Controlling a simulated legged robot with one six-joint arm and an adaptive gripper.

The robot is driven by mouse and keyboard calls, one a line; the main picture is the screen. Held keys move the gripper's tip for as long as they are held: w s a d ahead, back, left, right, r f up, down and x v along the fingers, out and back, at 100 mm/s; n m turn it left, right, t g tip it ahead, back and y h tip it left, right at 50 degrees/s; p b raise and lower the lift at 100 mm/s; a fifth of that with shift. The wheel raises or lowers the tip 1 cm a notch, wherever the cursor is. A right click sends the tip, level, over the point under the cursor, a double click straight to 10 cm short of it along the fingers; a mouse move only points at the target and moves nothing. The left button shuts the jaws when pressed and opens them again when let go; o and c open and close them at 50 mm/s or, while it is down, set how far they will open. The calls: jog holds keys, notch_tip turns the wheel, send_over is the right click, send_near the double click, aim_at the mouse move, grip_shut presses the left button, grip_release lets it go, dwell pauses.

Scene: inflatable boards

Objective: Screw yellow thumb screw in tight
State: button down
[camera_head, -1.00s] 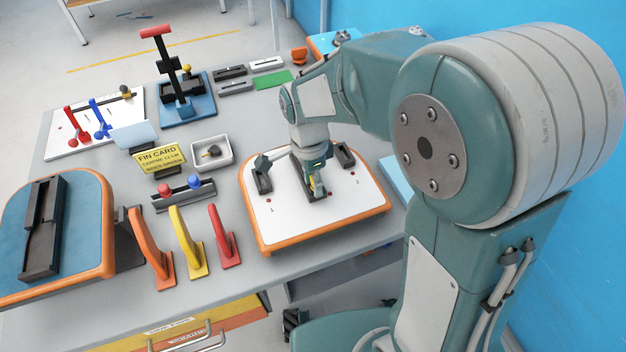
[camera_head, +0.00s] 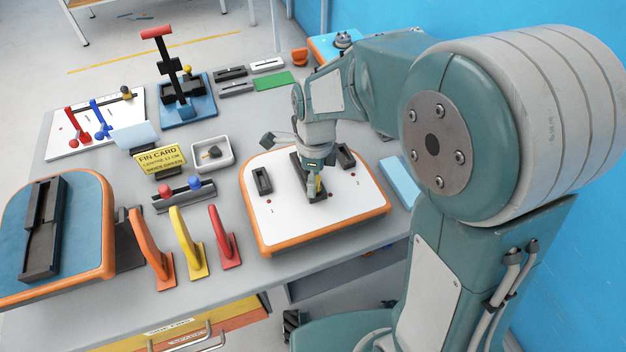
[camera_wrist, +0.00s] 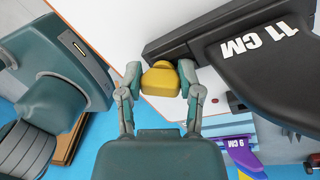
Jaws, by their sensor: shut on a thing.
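The yellow thumb screw (camera_wrist: 161,79) is between my fingertips in the wrist view, at the near end of a black fin box (camera_wrist: 185,38). My gripper (camera_wrist: 160,84) is shut on it, one finger on each side. In the head view my gripper (camera_head: 315,190) points down over the white board (camera_head: 285,222) with the orange edge, at the middle black box. A little yellow shows at the fingertips there. The screw's thread is hidden, so I cannot tell how deep it sits.
Two smaller black boxes (camera_head: 262,181) (camera_head: 346,156) flank the middle one. Orange, yellow and red fins (camera_head: 224,236) stand left of the board. A black fin marked 11 CM (camera_wrist: 270,60) is close by in the wrist view. A grey tray (camera_head: 212,153) lies behind.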

jog(key=m, duration=0.3)
jog(key=shift+w+y, duration=0.1)
jog(key=shift+y, duration=0.2)
jog(key=shift+m, duration=0.3)
jog(key=shift+d+m+t, duration=0.1)
jog(key=shift+m+t, duration=0.2)
jog(key=shift+m, duration=1.4)
jog(key=shift+w+m+t+y, duration=0.1)
jog(key=shift+m+t+y, duration=0.2)
jog(key=shift+m, duration=1.4)
jog(key=shift+c, duration=0.9)
grip_release()
